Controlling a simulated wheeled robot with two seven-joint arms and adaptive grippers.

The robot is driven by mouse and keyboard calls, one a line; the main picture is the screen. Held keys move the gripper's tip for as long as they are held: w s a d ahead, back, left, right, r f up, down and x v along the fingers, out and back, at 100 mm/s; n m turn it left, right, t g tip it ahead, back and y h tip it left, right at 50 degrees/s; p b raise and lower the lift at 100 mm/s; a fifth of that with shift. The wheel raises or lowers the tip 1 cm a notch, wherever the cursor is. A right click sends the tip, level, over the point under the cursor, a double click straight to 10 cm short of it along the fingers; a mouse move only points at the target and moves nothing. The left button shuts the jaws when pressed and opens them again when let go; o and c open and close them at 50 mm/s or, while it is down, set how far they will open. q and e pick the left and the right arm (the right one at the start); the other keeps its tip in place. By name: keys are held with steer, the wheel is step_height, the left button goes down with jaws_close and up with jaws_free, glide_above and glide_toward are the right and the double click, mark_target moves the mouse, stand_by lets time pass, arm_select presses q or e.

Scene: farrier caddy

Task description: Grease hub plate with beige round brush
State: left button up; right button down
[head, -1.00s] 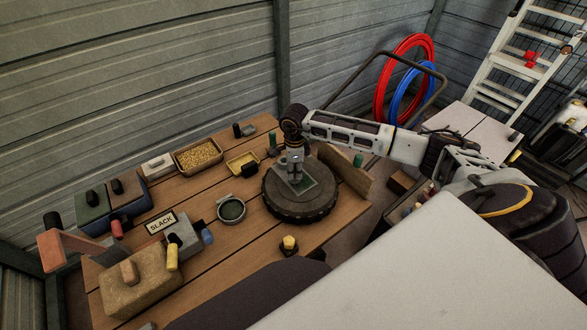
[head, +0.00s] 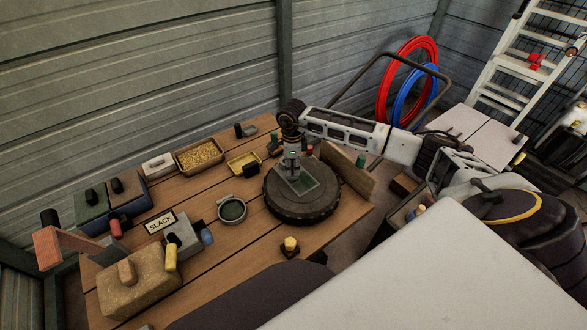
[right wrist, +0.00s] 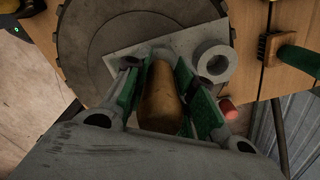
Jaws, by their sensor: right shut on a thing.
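My right gripper (head: 292,163) points down over the plate's far-left part. In the right wrist view its green-padded fingers (right wrist: 163,72) are shut on a tan rounded handle (right wrist: 162,98), the beige round brush. The bristles are hidden, so contact with the plate cannot be told. My left gripper is out of view.
A round tin with dark green contents (head: 232,209) stands left of the turntable. A yellow-topped piece (head: 290,244) stands in front. A SLACK-labelled box (head: 181,238) and tan block (head: 140,283) stand left.

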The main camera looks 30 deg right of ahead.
steer(key=shift+s, duration=0.15)
steer(key=shift+s+d+f+p, duration=0.1)
steer(key=shift+s+p, duration=0.2)
steer(key=shift+s, duration=0.4)
steer(key=shift+s+f, duration=0.1)
steer(key=shift+s, duration=0.35)
steer(key=shift+w, duration=0.15)
stand_by(0.3)
steer(key=shift+s, duration=0.2)
